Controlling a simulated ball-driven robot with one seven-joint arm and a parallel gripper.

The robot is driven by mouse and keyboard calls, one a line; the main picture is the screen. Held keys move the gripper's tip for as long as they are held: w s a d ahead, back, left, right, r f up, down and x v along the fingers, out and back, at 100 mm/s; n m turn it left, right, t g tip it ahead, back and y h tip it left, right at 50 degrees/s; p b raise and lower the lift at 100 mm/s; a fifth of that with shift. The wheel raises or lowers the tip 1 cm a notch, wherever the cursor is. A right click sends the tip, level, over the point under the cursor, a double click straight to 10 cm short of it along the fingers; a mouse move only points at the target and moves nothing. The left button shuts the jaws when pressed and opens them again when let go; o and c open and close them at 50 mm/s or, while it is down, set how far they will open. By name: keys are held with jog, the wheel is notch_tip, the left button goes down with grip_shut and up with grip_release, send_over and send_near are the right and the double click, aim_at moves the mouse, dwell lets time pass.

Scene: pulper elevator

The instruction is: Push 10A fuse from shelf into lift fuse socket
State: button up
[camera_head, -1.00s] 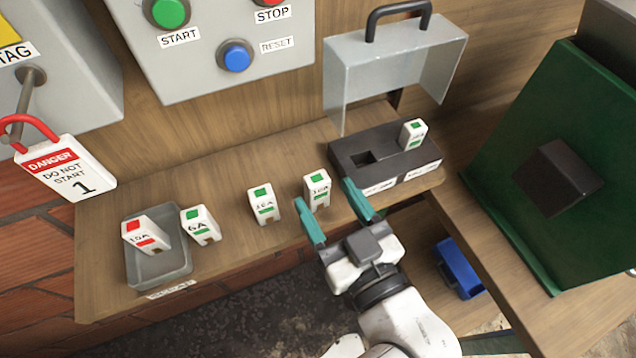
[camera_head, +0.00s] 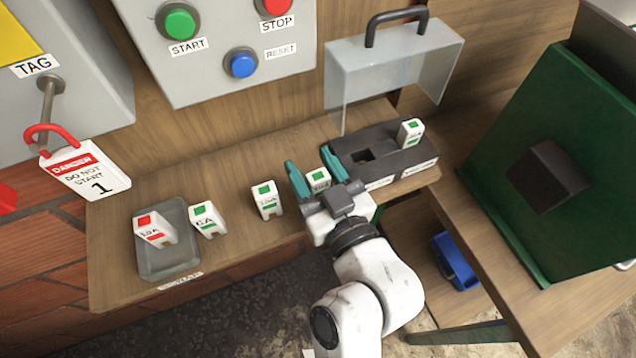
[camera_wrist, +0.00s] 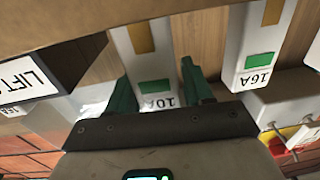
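The 10A fuse (camera_head: 318,179) is white with a green mark and stands upright on the wooden shelf (camera_head: 225,235). In the wrist view the 10A fuse (camera_wrist: 155,75) shows between my teal fingers. My gripper (camera_head: 308,157) is open, with one finger on each side of the fuse; a gap shows beside the right finger in the wrist view, and contact on the left is unclear. The black socket block (camera_head: 350,173) lies to the right, with an empty square hole on its left and a fuse (camera_head: 410,132) in its right part. A LIFT label (camera_wrist: 25,80) shows in the wrist view.
A 16A fuse (camera_head: 266,200) stands just left of my gripper. A 6A fuse (camera_head: 207,220) stands beside a grey tray (camera_head: 172,275) holding a red-marked fuse (camera_head: 154,229). A raised clear cover (camera_head: 375,75) stands behind the block. The shelf's front edge is near my gripper.

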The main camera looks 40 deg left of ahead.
jog(key=c, duration=0.8)
jog(key=shift+o, duration=0.2)
